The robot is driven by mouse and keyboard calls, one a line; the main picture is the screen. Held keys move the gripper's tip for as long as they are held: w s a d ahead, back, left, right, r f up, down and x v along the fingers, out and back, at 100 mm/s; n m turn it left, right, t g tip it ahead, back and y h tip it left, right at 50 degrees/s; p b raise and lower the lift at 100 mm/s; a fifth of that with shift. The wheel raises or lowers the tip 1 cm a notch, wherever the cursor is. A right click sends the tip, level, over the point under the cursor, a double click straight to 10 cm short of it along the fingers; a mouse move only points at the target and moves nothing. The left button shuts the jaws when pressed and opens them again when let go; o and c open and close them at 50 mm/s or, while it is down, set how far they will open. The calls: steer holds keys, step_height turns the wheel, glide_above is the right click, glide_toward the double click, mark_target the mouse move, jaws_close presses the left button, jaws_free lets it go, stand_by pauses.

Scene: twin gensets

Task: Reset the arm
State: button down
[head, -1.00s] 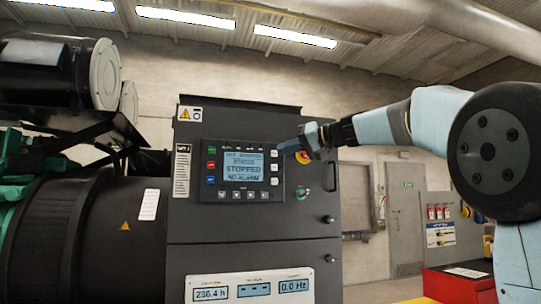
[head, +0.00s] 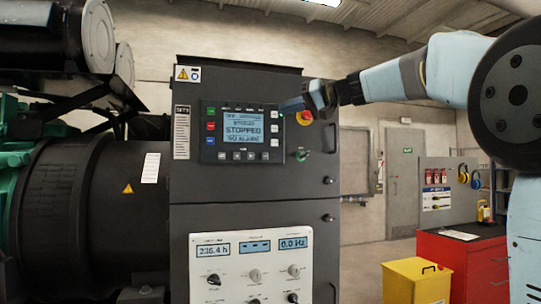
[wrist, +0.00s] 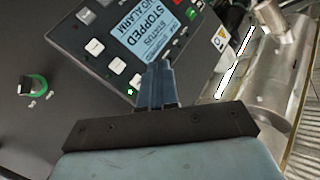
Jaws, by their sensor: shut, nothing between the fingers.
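My arm reaches in from the right in the head view, light blue with dark joints. In the wrist view my gripper's closed fingers (wrist: 159,75) point at the panel's screen (wrist: 146,32). I cannot tell whether the fingertips touch the panel.
A white lower panel (head: 250,265) carries meters and knobs. The green and black genset (head: 80,200) stands left of the cabinet. A yellow bin (head: 416,284) and red tool cabinet (head: 460,265) stand at right. A grey door (head: 400,180) is behind.

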steer(key=s+d+f+m+h, duration=0.1)
steer(key=s+d+f+h, duration=0.3)
steer(key=s+f, duration=0.6)
steer(key=s+d+f+m+g+h, duration=0.1)
steer(key=s+d+f+h, duration=0.4)
steer(key=f, duration=1.4)
steer(key=s+d+f+m+g+h, duration=0.1)
steer(key=s+d+f+m+h, duration=0.1)
steer(key=s+d+f+h, duration=0.3)
steer(key=s+d+f, duration=0.4)
steer(key=s+f, duration=0.5)
steer(key=s, duration=0.2)
steer(key=shift+s+f+m, duration=0.15)
steer(key=shift+s+m, duration=0.05)
steer(key=shift+m, duration=0.2)
steer(key=c, duration=1.8)
jaws_free()
steer(key=shift+c, duration=0.2)
